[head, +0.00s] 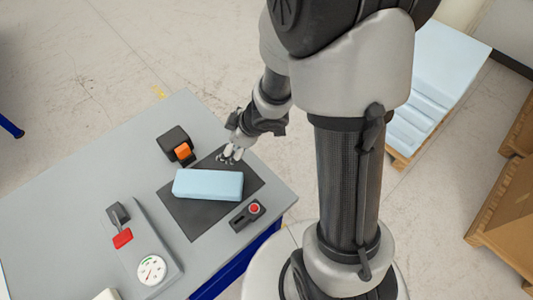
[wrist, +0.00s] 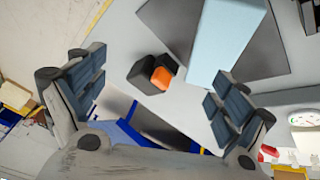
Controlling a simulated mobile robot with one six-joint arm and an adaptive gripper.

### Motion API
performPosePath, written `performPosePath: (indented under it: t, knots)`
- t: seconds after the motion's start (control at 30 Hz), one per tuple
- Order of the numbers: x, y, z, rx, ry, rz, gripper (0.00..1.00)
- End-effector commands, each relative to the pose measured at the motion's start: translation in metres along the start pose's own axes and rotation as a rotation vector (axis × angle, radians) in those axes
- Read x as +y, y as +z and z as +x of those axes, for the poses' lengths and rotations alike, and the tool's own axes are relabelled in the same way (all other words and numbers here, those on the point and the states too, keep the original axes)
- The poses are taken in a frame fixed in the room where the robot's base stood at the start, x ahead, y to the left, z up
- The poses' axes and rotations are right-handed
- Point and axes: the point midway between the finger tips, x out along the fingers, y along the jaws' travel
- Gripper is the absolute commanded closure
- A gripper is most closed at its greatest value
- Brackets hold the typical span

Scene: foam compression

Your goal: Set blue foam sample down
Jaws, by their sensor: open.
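The light blue foam sample (head: 208,184) lies flat on a dark mat (head: 193,218) on the grey table. In the wrist view the foam sample (wrist: 226,36) is at the top, beyond the fingers. My gripper (head: 234,150) is at the back edge of the mat, a little behind the foam in the head view. In the wrist view my gripper (wrist: 160,98) shows its two padded fingers spread wide with nothing between them. The foam and the fingers look apart.
A black and orange block (head: 183,152) stands left of the mat. A small box with a red button (head: 254,208) is at the mat's right. A dial gauge panel (head: 152,270) with a red-handled lever is at the front. Pale foam sheets (head: 437,75) lie on a pallet at right.

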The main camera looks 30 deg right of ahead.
Motion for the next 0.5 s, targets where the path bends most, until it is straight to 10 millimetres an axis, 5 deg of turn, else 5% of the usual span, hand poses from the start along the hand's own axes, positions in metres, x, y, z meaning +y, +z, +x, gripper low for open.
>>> performPosePath:
  t: [0.1, 0.23, 0.37, 0.5]
  knots:
    - [0.05, -0.006, -0.065, -0.07, 0.236, 0.109, 0.07]
    - [0.066, 0.004, -0.137, -0.143, 0.399, 0.285, 0.07]
    - [0.045, 0.018, -0.199, -0.187, 0.46, 0.486, 0.07]
    - [-0.007, 0.027, -0.244, -0.199, 0.41, 0.682, 0.07]
